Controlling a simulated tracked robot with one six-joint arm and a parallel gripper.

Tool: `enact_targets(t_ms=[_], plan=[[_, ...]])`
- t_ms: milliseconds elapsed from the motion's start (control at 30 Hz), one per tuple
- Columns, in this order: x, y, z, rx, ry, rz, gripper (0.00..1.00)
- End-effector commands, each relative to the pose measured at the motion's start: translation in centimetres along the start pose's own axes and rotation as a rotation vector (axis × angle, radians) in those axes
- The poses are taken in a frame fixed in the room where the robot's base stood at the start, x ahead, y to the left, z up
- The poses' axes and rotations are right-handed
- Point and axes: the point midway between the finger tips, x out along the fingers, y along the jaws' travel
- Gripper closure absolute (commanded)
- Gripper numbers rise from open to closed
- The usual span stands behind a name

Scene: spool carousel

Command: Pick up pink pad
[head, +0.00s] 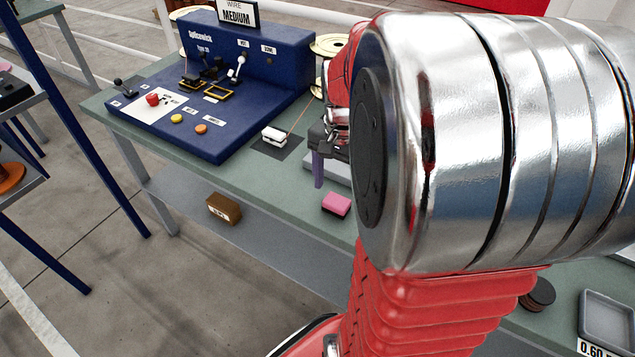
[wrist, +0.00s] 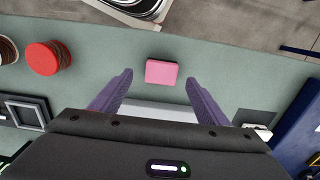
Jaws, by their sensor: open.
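The pink pad (head: 336,204) lies on the green bench top near its front edge, with a darker layer under its pink top. It also shows in the wrist view (wrist: 161,72), ahead of my fingertips and roughly midway between them. My gripper (wrist: 159,78) is open and empty, its two purple fingers spread on either side of the pad's line. In the head view one purple finger (head: 318,169) shows just behind the pad, and my arm hides the rest of the gripper. The pad and fingers look apart.
A blue machine (head: 240,95) stands at the bench's back left. A white clip-like piece (head: 274,136) sits on a dark mat left of the gripper. A brown box (head: 224,208) rests on the lower shelf. A red spool (wrist: 48,56) stands left in the wrist view.

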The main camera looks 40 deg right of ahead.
Motion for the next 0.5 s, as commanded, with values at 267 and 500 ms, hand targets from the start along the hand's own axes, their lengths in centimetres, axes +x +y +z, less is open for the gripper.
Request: enact_targets(t_ms=[267,500], plan=[[0.1,0.0,0.0,0.000,0.000,0.000,0.31],[1.7,-0.2,-0.1,-0.001,-0.003,0.002,0.31]])
